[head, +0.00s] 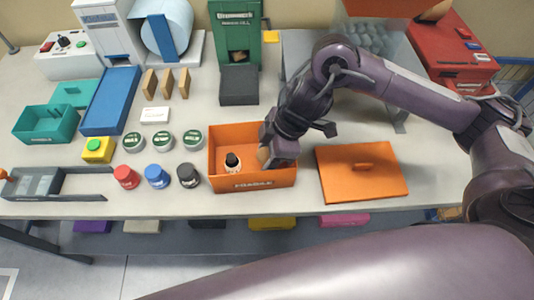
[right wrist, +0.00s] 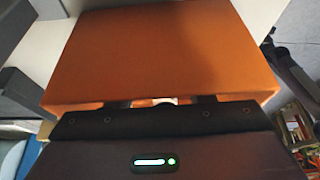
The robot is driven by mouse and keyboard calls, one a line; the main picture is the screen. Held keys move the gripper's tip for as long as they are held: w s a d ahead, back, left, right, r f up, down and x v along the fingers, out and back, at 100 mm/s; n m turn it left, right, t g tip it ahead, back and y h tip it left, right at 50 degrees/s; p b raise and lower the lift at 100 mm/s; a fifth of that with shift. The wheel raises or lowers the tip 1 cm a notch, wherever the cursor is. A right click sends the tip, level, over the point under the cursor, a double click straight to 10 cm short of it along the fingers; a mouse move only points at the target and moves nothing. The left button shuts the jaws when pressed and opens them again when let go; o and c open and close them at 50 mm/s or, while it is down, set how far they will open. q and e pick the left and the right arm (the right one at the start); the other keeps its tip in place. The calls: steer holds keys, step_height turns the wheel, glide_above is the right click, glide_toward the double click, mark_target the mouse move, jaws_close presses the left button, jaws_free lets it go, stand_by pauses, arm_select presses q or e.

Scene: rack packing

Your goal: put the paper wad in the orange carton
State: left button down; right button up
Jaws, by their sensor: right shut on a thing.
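The orange carton (head: 240,184) stands open on the table, with a small white bottle with a black cap (head: 232,162) inside. My right gripper (head: 268,152) is at the carton's right end, low over its opening. It is shut on a tan piece, the paper wad (head: 263,155), mostly hidden by the gripper. In the right wrist view a pale sliver shows between the fingers (right wrist: 165,101), and the orange carton (right wrist: 160,55) fills the space beyond. Whether the wad touches the carton floor cannot be told. My left gripper is not in view.
The orange lid (head: 345,185) lies flat right of the carton. Red, blue and black lidded jars (head: 157,176) and green-topped tins (head: 163,141) stand close on its left. The table's front edge is near.

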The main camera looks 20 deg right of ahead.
steer(key=shift+f, duration=0.2)
steer(key=o, duration=0.9)
steer(key=shift+o, duration=0.2)
steer(key=shift+r, duration=0.25)
steer(key=w+p+v, duration=0.1)
steer(key=p+v, duration=0.1)
steer(key=v, duration=0.9)
steer(key=shift+s+d+r, duration=0.2)
steer(key=shift+s+r, duration=0.15)
steer(key=shift+s, duration=0.15)
